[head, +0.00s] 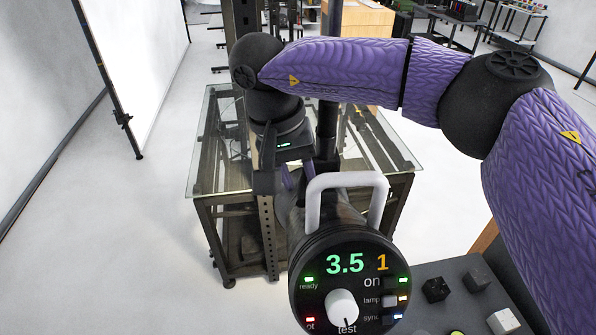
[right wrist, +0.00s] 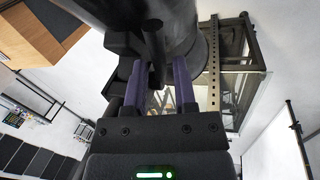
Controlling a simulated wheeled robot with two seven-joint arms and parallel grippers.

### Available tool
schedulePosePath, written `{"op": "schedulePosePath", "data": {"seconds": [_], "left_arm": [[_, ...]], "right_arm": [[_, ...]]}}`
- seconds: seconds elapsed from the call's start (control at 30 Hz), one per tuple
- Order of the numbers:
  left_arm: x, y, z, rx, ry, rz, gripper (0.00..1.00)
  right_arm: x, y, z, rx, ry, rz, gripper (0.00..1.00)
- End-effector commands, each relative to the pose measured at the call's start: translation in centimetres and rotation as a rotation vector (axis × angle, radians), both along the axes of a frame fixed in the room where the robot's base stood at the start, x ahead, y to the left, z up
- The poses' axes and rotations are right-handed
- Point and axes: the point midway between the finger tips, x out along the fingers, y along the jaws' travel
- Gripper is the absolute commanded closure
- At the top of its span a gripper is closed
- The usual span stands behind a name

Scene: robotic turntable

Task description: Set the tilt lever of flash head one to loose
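The flash head (head: 347,285) is a black cylinder with a white handle on top. Its rear panel faces me and reads 3.5 in green and 1 in orange. In the right wrist view its dark barrel (right wrist: 185,25) fills the top middle. A dark lever-like bar (right wrist: 154,42) hangs beside the barrel, looking like the tilt lever. My right gripper (head: 288,180) is left of the flash head, partly hidden behind it. In the right wrist view its two purple fingers (right wrist: 159,75) are apart, with the bar's lower end seen between them. I cannot tell whether they touch it. My left gripper is out of view.
A glass-topped metal cart (head: 213,150) stands behind the flash head. A perforated upright (head: 268,235) is close to my right gripper. A grey panel with knobs (head: 450,270) lies at the lower right. A white screen (head: 140,70) stands at the left; the floor between is clear.

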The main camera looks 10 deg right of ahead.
Motion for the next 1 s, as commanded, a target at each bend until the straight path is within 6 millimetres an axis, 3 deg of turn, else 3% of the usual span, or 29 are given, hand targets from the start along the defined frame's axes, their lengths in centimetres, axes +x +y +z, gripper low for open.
{"op": "schedulePosePath", "data": {"seconds": [0.03,0.13,0.17,1.0], "left_arm": [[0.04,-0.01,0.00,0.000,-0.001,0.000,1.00],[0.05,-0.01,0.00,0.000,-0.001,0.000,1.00],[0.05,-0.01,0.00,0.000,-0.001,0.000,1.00],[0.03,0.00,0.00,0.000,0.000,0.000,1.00]], "right_arm": [[0.00,0.01,0.02,0.000,0.000,0.000,0.78],[0.00,0.02,0.03,0.000,0.000,0.000,0.99],[0.00,0.02,0.03,0.000,0.000,0.000,1.00],[0.02,0.02,0.09,0.001,-0.001,0.000,1.00]]}}
